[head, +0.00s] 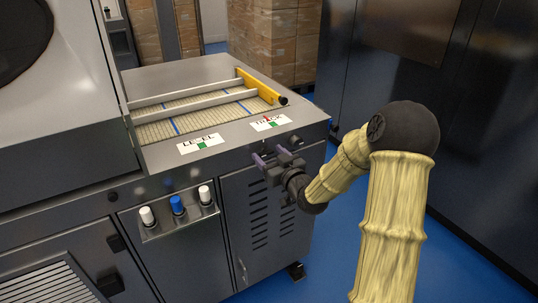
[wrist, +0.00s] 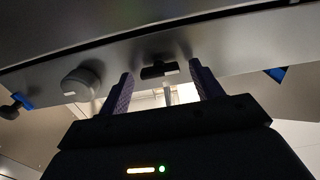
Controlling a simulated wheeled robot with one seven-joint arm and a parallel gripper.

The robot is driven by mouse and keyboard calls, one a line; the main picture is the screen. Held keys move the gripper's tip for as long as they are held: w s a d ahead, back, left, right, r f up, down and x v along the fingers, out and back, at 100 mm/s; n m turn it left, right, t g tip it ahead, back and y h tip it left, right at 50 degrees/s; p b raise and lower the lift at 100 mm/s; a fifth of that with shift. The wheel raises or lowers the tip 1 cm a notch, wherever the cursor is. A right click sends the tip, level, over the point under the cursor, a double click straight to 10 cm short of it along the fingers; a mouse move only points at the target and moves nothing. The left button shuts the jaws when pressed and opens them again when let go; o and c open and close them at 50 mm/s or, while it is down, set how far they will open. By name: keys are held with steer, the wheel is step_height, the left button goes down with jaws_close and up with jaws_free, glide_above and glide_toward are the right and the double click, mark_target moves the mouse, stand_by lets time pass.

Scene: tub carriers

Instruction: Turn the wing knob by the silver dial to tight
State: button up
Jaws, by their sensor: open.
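In the wrist view, a dark wing knob (wrist: 158,72) with a pale mark sits on the grey machine's front face. A round silver-grey dial (wrist: 82,83) sits to its left in that view. My gripper (wrist: 160,70) is open, with one purple-padded finger on each side of the wing knob; I cannot tell whether they touch it. In the head view, my gripper (head: 270,157) is at the machine's upper front edge and hides the wing knob. A dark round part (head: 296,140) shows just right of it. The knob's tight mark cannot be made out.
The machine top has a slatted bed with a yellow bar (head: 260,86), and a LEVEL card (head: 200,143) and another card (head: 270,123) near its front edge. A lower panel (head: 180,228) carries white and blue knobs. Wrapped boxes (head: 275,40) stand behind.

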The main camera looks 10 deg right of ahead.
steer(key=shift+w+a, duration=0.1)
steer(key=shift+w, duration=0.2)
steer(key=c, duration=1)
